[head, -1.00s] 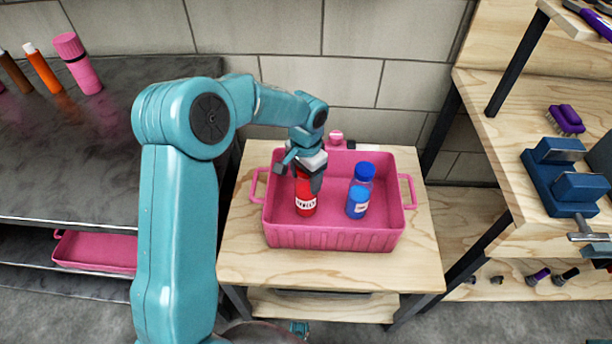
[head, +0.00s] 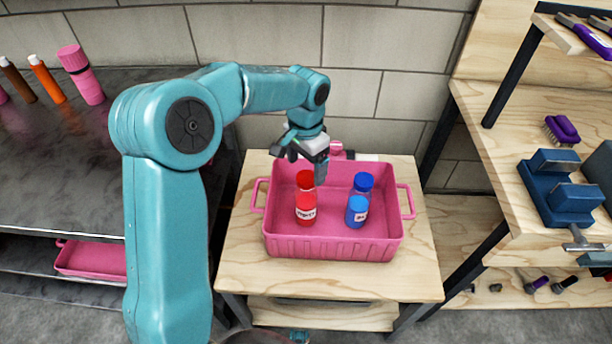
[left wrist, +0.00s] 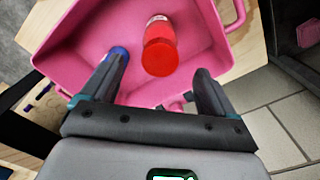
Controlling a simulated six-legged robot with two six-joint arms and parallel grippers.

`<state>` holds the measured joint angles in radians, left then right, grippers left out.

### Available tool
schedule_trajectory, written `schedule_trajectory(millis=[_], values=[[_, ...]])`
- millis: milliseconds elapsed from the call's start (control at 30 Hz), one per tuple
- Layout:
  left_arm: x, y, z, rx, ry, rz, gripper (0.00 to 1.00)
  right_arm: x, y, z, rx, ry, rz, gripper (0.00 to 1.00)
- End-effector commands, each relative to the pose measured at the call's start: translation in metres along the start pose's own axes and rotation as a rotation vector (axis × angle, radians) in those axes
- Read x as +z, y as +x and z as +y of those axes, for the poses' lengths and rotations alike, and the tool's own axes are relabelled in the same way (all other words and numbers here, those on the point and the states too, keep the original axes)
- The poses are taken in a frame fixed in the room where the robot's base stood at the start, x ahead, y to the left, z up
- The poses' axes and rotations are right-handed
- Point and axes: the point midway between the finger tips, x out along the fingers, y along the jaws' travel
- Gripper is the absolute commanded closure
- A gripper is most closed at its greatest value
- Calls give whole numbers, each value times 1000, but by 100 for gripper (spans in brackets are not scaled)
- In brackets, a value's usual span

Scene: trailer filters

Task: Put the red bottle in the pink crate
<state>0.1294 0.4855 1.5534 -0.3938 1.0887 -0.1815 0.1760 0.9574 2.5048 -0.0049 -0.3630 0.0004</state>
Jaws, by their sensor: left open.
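The red bottle (head: 306,208) stands upright inside the pink crate (head: 333,245), on its left side. In the left wrist view the red bottle (left wrist: 159,52) shows beyond my fingers, with the pink crate (left wrist: 85,40) around it. My left gripper (head: 308,165) is open and empty, above the back part of the crate and apart from the bottle. The left wrist view shows its two fingers (left wrist: 158,88) spread wide. My right gripper is not in view.
A blue bottle (head: 358,205) stands in the crate to the right of the red one. The crate rests on a wooden table (head: 240,265). A dark counter (head: 60,170) with several bottles is at the left. A workbench with a blue vise (head: 562,185) is at the right.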

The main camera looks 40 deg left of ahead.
Motion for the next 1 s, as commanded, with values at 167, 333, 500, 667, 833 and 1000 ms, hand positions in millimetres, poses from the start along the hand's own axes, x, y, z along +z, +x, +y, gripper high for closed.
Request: schedule_trajectory(millis=[167,333,500,667,833,1000], values=[[0,-27,0,-1,1,2,12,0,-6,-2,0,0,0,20],[0,-34,0,0,1,0,12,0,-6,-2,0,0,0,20],[0,-34,0,0,1,0,12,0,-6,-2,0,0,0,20],[0,-34,0,0,1,0,12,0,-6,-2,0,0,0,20],[0,-33,0,0,1,0,12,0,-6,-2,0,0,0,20],[1,-33,0,0,1,0,12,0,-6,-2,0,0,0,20]])
